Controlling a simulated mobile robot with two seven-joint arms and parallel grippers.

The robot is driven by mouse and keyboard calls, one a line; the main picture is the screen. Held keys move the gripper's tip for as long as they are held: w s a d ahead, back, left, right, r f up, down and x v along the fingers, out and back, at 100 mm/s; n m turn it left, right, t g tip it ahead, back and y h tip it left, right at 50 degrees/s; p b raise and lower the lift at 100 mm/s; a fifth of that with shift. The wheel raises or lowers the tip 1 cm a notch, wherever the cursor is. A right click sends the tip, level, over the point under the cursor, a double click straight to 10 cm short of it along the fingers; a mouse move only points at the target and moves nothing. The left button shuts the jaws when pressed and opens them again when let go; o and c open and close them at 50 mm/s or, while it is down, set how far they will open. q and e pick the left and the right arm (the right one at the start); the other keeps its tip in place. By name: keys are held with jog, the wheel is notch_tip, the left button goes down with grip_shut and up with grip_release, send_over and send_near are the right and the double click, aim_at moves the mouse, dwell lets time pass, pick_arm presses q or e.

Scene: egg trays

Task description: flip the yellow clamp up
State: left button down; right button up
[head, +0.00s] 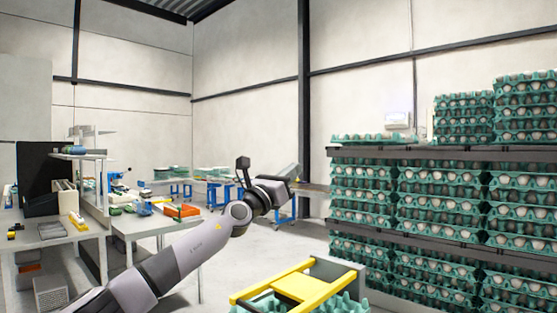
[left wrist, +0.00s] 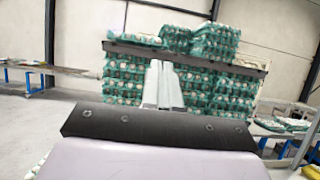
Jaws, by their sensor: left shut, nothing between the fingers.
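The yellow clamp (head: 300,287) is at the bottom centre of the head view. It is a yellow frame with a flat plate in its middle, lying over green egg trays (head: 352,306); its lower part is cut off by the picture edge. My left gripper (head: 294,173) is raised above and beyond the clamp, apart from it, at the end of my stretched left arm. In the left wrist view its two pale fingers (left wrist: 163,84) are together with nothing between them. My right gripper does not show.
Tall stacks of green egg trays (head: 362,203) with eggs stand at the right, with dark boards between layers. Workbenches (head: 150,222) with tools and an orange box (head: 182,210) are at the left. Open floor (head: 252,240) lies between.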

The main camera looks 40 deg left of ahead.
pick_arm(q)
jog(key=shift+s+a+r, duration=0.1)
jog(key=shift+s+r, duration=0.2)
jog(key=shift+s, duration=0.45)
jog(key=shift+s+a+r, duration=0.1)
jog(key=shift+s+r, duration=0.15)
jog(key=shift+s, duration=0.55)
jog(key=shift+s+r, duration=0.3)
jog(key=shift+s, duration=0.45)
